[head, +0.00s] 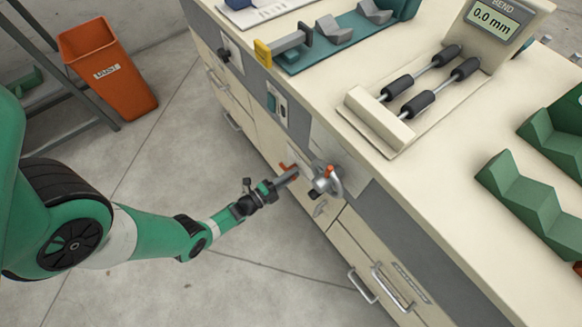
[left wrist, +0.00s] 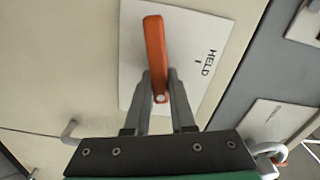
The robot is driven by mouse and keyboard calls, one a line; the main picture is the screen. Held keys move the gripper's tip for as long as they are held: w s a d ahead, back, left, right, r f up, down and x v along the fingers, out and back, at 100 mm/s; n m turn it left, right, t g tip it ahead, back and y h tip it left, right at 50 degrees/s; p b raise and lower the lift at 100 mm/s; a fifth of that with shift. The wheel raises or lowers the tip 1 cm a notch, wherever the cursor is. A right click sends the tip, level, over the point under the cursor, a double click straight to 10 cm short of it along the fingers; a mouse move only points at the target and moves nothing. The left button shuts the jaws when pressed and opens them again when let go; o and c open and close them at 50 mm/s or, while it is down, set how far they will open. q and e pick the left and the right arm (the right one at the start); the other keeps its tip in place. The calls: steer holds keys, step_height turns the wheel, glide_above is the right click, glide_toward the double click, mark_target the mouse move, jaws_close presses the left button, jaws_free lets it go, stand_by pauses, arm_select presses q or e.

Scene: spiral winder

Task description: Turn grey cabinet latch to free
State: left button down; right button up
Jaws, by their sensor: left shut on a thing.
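The latch shows as an orange lever (left wrist: 154,45) on a pale plate (left wrist: 186,38) on the cabinet front in the left wrist view. The lever points up in that picture, with HELD and a tick printed on the plate to its right. My left gripper (left wrist: 161,88) is shut on the lever's lower part, one grey finger on each side. In the head view my left gripper (head: 291,174) is at the cabinet front, with a bit of the orange lever (head: 283,166) beside its fingertips. My right gripper is not in view.
A metal fitting with a ring handle (head: 327,183) is just right of the gripper. Drawer handles (head: 362,286) stick out lower down. The bench top above bears a bend gauge (head: 490,22) and green blocks (head: 514,188). An orange bin (head: 112,72) stands left; the floor between is clear.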

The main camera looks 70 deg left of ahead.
arm_select(q)
steer(key=shift+f+m, duration=0.15)
steer(key=shift+m, duration=0.6)
steer(key=shift+f+m, duration=0.15)
steer(key=shift+m, duration=0.6)
steer(key=c, duration=0.8)
jaws_free()
steer(key=shift+o, duration=0.2)
steer(key=p+v, duration=0.1)
steer(key=v, duration=1)
steer(key=shift+s+p, duration=0.35)
steer(key=shift+p, duration=0.05)
steer(key=shift+d, duration=0.15)
